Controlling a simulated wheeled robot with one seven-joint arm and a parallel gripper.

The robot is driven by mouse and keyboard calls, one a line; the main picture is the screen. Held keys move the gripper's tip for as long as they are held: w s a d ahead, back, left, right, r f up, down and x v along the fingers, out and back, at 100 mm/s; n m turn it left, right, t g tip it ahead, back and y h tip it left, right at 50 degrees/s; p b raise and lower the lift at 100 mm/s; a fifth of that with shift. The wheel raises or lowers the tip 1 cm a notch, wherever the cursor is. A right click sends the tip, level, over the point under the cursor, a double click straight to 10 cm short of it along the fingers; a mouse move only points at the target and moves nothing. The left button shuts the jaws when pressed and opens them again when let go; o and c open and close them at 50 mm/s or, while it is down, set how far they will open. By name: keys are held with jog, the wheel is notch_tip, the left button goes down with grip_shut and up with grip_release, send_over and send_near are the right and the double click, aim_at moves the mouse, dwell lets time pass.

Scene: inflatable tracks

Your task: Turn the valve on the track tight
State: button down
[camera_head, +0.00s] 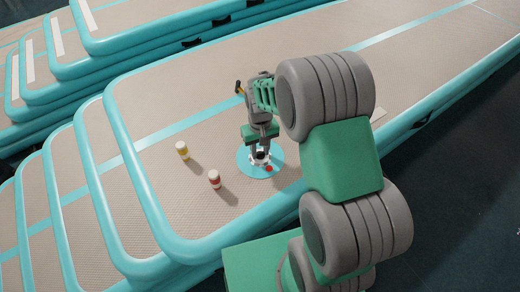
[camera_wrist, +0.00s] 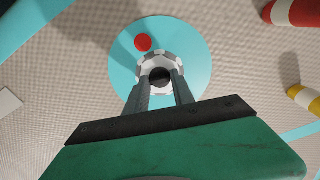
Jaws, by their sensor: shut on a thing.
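The valve (camera_wrist: 160,64) is a round grey-and-white ribbed cap with a dark centre, on a light blue disc (camera_wrist: 200,45) on the track. A red round mark (camera_wrist: 143,42) lies on the disc beside the valve. In the head view the disc (camera_head: 246,168) shows under my gripper (camera_head: 261,158), with the red mark (camera_head: 269,168) at its front. My gripper (camera_wrist: 160,85) comes down from above and is shut on the valve, one finger on each side. The fingertips partly hide the valve's near side.
A bottle with a red band (camera_head: 214,180) and one with a yellow band (camera_head: 182,150) stand on the track (camera_head: 140,110) left of the disc; they also show at the right in the wrist view. More stacked inflatable tracks (camera_head: 60,60) lie to the left.

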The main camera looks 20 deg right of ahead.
dwell(0.3)
jog(key=c, duration=1.1)
grip_release()
jog(key=shift+r, duration=0.1)
notch_tip(320, 180, up, 8)
jog(key=shift+f+p, duration=0.2)
jog(key=shift+p, duration=0.3)
notch_tip(320, 180, up, 14)
jog(key=t+p, duration=0.1)
jog(key=p, duration=0.5)
send_over(260, 153)
jog(key=s, duration=0.4)
jog(key=s+r+t+p, duration=0.1)
jog(key=s+r+p, duration=0.2)
jog(key=s+r, duration=0.2)
jog(key=s+r+t+p, duration=0.1)
jog(key=s+r+p, duration=0.1)
jog(key=s+r, duration=0.3)
jog(key=shift+a+r+m+p, duration=0.1)
jog(key=shift+r+m+p, duration=0.3)
